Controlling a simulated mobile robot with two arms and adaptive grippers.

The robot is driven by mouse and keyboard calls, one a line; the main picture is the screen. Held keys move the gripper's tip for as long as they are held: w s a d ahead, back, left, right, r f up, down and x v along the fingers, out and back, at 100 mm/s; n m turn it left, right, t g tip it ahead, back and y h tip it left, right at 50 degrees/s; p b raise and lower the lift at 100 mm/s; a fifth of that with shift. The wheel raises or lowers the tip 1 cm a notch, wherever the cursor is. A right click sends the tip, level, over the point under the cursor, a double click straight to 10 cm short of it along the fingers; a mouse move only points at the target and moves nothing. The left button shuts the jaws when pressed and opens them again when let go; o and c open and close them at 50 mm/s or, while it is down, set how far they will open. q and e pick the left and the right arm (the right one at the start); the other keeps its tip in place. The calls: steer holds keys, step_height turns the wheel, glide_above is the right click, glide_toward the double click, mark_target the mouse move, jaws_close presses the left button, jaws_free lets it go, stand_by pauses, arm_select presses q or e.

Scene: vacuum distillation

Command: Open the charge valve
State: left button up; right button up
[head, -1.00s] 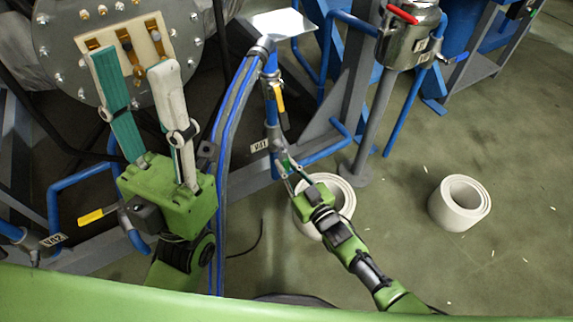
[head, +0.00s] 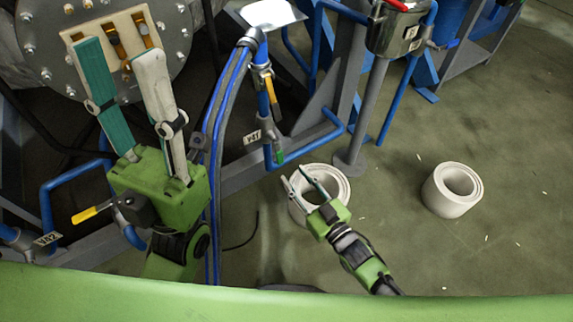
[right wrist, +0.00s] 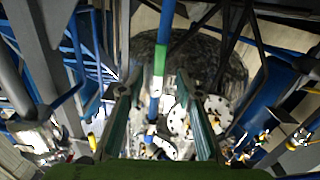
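A blue upright pipe (head: 262,52) carries a valve with a yellow lever (head: 271,88), roughly in line with the pipe. A white tag (head: 252,137), apparently V41, hangs below it. A second yellow lever (head: 90,214) is at the lower left, near a tag (head: 46,239) that seems to read VA2. I cannot tell which is the charge valve. My right gripper (head: 297,174) is open and empty, right of and below the pipe's green-marked lower end (head: 279,157). In the right wrist view, a blue pipe with a green band (right wrist: 159,60) shows beyond its open fingers. My left gripper (head: 118,55) is open and empty.
A round bolted flange (head: 45,50) is behind my left gripper. Blue hoses (head: 216,150) run between the arms. White rings (head: 322,182) and (head: 452,190) lie on the floor. A metal vessel (head: 395,32) stands at the upper right. Floor on the right is mostly clear.

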steer(key=shift+v, duration=1.55)
